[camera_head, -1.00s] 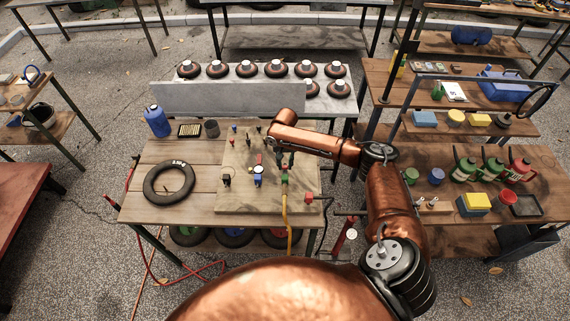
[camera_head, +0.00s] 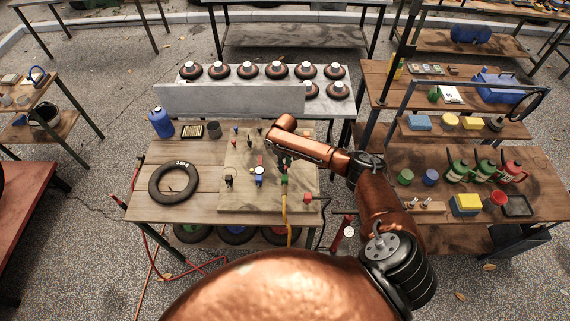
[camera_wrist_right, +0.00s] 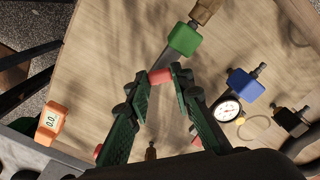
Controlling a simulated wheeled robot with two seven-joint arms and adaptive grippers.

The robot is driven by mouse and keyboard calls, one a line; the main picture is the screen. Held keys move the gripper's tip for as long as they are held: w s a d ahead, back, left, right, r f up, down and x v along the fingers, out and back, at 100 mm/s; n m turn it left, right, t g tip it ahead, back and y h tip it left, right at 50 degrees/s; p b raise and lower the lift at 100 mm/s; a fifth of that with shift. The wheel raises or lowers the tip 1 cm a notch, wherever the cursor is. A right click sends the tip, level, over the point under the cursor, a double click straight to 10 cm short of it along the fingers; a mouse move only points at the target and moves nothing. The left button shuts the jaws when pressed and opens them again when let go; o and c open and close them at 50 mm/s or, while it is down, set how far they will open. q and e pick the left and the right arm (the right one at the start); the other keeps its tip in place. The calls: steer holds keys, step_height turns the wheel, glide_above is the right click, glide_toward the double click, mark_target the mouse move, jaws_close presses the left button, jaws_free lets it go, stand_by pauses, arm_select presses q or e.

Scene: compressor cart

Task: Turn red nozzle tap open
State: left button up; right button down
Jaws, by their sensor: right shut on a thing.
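The red nozzle tap (camera_wrist_right: 160,77) is a small red piece between my right fingertips in the right wrist view. It sits at the end of a metal stem that runs to a green block (camera_wrist_right: 184,38). My right gripper (camera_wrist_right: 161,80) is shut on it, with one green-padded finger on each side. In the head view my right gripper (camera_head: 284,160) is low over the wooden board (camera_head: 300,205), and its arm hides the tap there. The green block (camera_head: 284,180) shows just in front of it. My left gripper is not in view.
A blue block with a round gauge (camera_wrist_right: 228,110) is right of the fingers, with a black fitting (camera_wrist_right: 292,118) beyond. An orange digital meter (camera_wrist_right: 50,123) is at the left. A tyre (camera_head: 173,184) lies left of the board. A yellow hose (camera_head: 284,215) hangs off the front edge.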

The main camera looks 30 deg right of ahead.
steer(key=n, duration=0.3)
steer(key=shift+n+p, duration=0.3)
steer(key=shift+n, duration=1.5)
steer(key=c, duration=1.7)
jaws_free()
steer(key=shift+r, duration=4)
